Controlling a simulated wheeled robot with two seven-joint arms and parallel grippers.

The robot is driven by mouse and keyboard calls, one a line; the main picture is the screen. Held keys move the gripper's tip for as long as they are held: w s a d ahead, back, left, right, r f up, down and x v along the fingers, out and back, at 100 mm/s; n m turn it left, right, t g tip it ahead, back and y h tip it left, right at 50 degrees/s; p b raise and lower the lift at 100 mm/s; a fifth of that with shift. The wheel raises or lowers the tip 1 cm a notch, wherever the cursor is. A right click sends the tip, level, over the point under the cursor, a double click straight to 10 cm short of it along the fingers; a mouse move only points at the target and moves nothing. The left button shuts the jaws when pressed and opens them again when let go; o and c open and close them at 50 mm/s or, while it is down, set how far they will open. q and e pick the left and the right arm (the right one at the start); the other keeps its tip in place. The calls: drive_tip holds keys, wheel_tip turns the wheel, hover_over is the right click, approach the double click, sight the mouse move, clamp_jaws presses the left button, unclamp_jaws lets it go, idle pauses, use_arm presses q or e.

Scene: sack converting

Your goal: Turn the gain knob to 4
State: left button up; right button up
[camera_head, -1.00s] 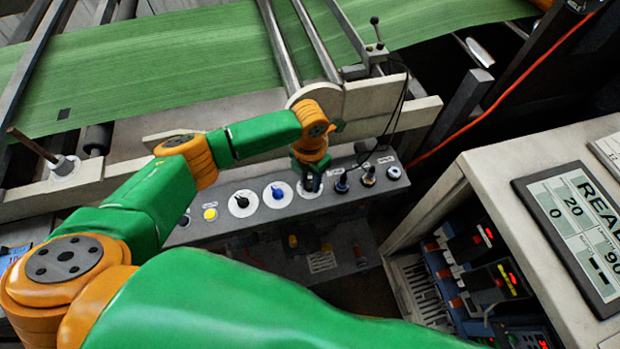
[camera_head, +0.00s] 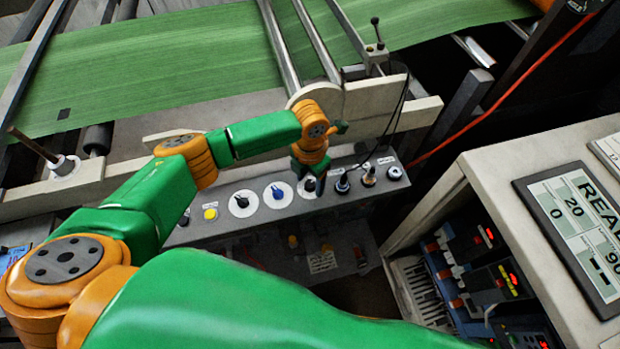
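A grey control panel (camera_head: 225,228) carries a row of controls. A black knob (camera_head: 241,202) and a blue knob (camera_head: 277,193) sit on round white dials. A third white dial (camera_head: 311,194) to their right has a dark knob, partly hidden by my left gripper. The labels are too small to read, so I cannot tell which one is the gain knob. My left gripper (camera_head: 310,178) is right at the third dial, pointing down. Its fingers are small and dark, and I cannot tell whether they are open, shut or touching the knob. My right gripper is not in view.
More controls (camera_head: 368,177) stand right of the gripper, close to it. A yellow button (camera_head: 210,213) is at the left. Rollers and a green web (camera_head: 180,70) lie behind the panel. A cabinet with a readout screen (camera_head: 575,225) stands at the right.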

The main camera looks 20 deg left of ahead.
sight(310, 184)
use_arm(q)
wheel_tip(310, 184, up, 7)
drive_tip(key=shift+r, duration=0.1)
idle(0.3)
